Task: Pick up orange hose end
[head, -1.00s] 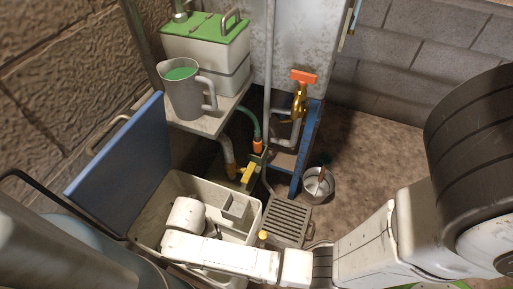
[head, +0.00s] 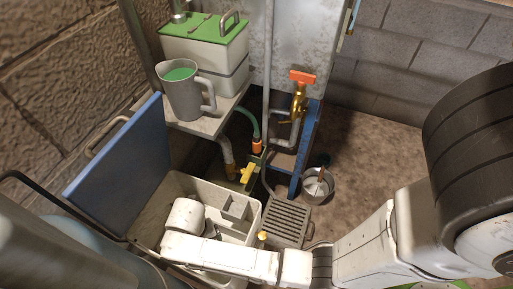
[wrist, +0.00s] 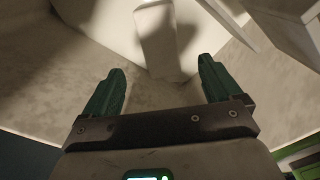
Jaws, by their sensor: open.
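The orange hose end (head: 257,146) is a small orange fitting at the lower end of a green hose (head: 249,120), beside the yellow-handled valve, in the head view. It does not show clearly in the wrist view. My gripper (wrist: 162,68) is open and empty, with its two green fingers spread apart. It points down into a pale bin, with bare bin surfaces ahead of it. In the head view my arm reaches over the white bin, left of and below the hose end, and the fingers are hidden.
The white bin (head: 152,206) holds a box-like divider. A yellow valve handle (head: 247,173) sits close under the hose end. A grey jug (head: 184,96) stands on a shelf. A blue frame (head: 307,148), a drain grate (head: 287,222) and a metal bucket (head: 318,187) lie to the right.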

